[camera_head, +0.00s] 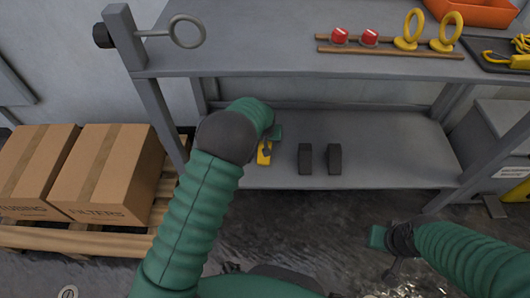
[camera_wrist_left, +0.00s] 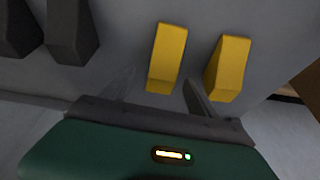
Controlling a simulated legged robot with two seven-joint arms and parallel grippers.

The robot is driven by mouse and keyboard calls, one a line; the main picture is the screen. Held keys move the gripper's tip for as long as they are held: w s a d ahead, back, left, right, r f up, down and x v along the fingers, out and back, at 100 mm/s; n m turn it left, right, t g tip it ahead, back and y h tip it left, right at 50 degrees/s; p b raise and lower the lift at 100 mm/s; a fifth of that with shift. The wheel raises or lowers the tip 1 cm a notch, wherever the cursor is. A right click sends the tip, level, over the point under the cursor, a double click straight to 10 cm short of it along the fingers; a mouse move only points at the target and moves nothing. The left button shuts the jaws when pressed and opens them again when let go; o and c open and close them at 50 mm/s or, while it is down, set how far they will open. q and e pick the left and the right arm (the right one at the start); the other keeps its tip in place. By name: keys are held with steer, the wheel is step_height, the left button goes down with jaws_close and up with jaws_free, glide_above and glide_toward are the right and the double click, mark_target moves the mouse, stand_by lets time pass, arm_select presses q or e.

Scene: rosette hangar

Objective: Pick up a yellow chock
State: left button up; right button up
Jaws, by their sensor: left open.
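Two yellow chocks lie side by side on the lower grey shelf in the left wrist view: one (camera_wrist_left: 167,57) near the middle and one (camera_wrist_left: 229,68) to its right. In the head view one yellow chock (camera_head: 264,157) shows beside my left gripper (camera_head: 268,145); my arm hides the other. In the left wrist view my left gripper (camera_wrist_left: 158,80) is open, and the near end of the middle chock appears between its fingertips. I cannot tell whether they touch it. My right gripper (camera_head: 390,262) is low at the right, away from the shelf; its fingers are too small to read.
Two black chocks (camera_head: 305,158) (camera_head: 334,158) stand on the lower shelf (camera_head: 400,165), right of my left gripper. The upper shelf (camera_head: 270,50) above holds red and yellow items and an orange bin (camera_head: 485,12). Cardboard boxes (camera_head: 105,175) sit on a pallet at left.

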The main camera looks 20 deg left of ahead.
arm_select(q)
steer(key=x, duration=0.1)
steer(key=b+x, duration=0.2)
steer(key=x, duration=0.1)
steer(key=shift+s+a+f, duration=0.15)
steer(key=shift+s, duration=0.1)
steer(key=shift+w+f, duration=0.1)
steer(key=shift+r, duration=0.25)
jaws_close()
arm_select(e)
steer(key=x, duration=0.3)
steer(key=shift+s+f, duration=0.25)
steer(key=shift+s, duration=0.1)
